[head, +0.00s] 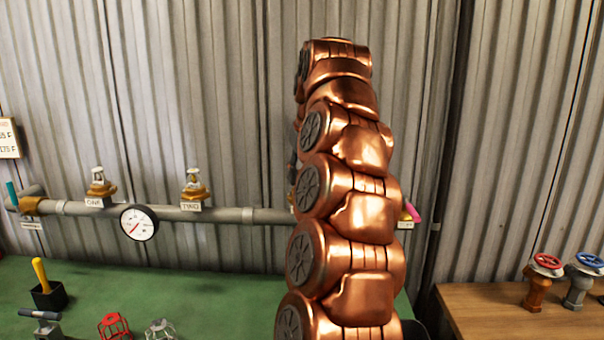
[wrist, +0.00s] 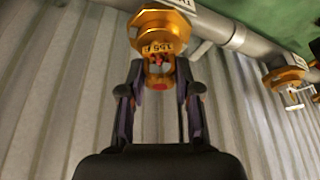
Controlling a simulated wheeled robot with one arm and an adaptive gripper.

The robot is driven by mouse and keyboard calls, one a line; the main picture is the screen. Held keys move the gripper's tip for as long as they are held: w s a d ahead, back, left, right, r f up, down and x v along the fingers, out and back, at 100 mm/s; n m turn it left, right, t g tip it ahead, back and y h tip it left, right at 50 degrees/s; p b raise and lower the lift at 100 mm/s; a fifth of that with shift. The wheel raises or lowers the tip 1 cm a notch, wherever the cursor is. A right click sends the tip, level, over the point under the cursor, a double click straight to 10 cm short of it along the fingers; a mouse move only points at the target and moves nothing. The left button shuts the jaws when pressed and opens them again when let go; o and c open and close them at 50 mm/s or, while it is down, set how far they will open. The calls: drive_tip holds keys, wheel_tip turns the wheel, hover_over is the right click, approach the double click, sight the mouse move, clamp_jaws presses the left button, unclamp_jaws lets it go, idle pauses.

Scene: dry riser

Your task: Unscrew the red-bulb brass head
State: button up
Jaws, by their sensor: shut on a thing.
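In the wrist view, a brass head (wrist: 158,30) is fixed on the grey pipe (wrist: 212,25), with a small red bulb showing inside its frame. My gripper (wrist: 158,72) is shut on this head, one dark finger on each side of its frame. The head is still seated at the pipe. In the head view my copper-coloured arm hides my gripper and the held head.
Two brass heads, labelled ONE (head: 101,187) and TWO (head: 194,190), stand on the pipe left of my arm, with a pressure gauge (head: 139,222) between them. A green bench (head: 200,290) holds tools and cages. A wooden table (head: 480,310) with valves stands right.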

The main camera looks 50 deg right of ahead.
clamp_jaws()
drive_tip(key=shift+r+n+p, duration=0.25)
drive_tip(key=shift+n+p, duration=0.25)
drive_tip(key=shift+p, duration=0.6)
drive_tip(key=n+y+p, duration=0.1)
drive_tip(key=n+p, duration=0.2)
drive_tip(key=p, duration=0.1)
drive_tip(key=shift+n+y+p, duration=0.3)
drive_tip(key=shift+y+p, duration=0.1)
drive_tip(key=shift+f+n+p, duration=0.25)
drive_tip(key=shift+n+p, duration=0.1)
drive_tip(key=shift+n, duration=0.15)
drive_tip(key=shift+r, duration=0.1)
